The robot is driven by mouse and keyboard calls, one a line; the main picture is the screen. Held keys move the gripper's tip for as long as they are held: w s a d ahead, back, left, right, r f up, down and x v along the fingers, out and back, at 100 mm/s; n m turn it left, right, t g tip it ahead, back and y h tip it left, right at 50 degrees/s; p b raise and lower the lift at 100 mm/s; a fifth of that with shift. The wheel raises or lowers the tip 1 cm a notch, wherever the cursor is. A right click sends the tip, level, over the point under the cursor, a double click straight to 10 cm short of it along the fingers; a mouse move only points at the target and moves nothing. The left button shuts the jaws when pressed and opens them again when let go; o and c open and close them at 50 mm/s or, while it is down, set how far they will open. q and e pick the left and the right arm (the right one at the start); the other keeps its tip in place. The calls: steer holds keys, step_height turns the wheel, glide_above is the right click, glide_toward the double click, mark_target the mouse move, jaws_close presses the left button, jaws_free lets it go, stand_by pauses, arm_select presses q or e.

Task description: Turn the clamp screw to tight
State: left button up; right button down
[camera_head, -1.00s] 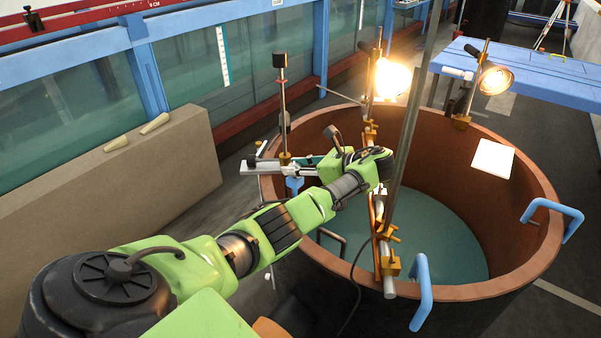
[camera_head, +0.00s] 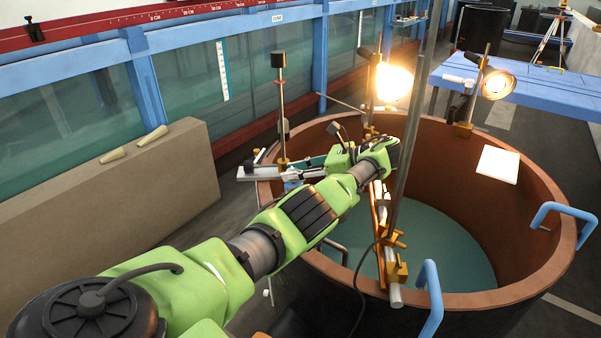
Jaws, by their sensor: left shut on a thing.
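My left arm reaches from the lower left across the near rim of the round brown tub (camera_head: 560,250). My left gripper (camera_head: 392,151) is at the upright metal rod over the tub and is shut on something. Its fingertips and the clamp screw between them are mostly hidden by my own wrist and the rod. Brass clamps show on the crossbar (camera_head: 381,205) below, one of them near the tub's front rim (camera_head: 397,271). Another brass clamp (camera_head: 369,131) is at the back beside the lit lamp (camera_head: 392,82). My right gripper is not in view.
A second lamp (camera_head: 496,84) stands on the tub's back rim, with a white card (camera_head: 498,164) on the inner wall. Blue handles (camera_head: 431,298) stick up at the rim. A dark cable (camera_head: 358,290) hangs by the crossbar. A glass flume (camera_head: 190,85) runs behind, left.

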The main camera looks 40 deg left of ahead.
arm_select(q)
steer(key=shift+s+a+f, duration=0.1)
steer(key=shift+s, duration=0.1)
steer(key=o, duration=0.9)
steer(key=shift+o, duration=0.9)
steer(key=shift+s+a, duration=0.15)
steer(key=shift+a, duration=0.05)
steer(key=shift+w+d+r, duration=0.2)
steer(key=shift+d, duration=0.05)
steer(key=shift+w+r, duration=0.1)
steer(key=shift+r, duration=0.35)
steer(key=shift+s+a+r, duration=0.1)
steer(key=shift+s+r, duration=0.1)
steer(key=shift+r, duration=0.45)
step_height(320, 180, up, 8)
steer(key=shift+s+a+f, duration=0.1)
steer(key=shift+s+f, duration=0.05)
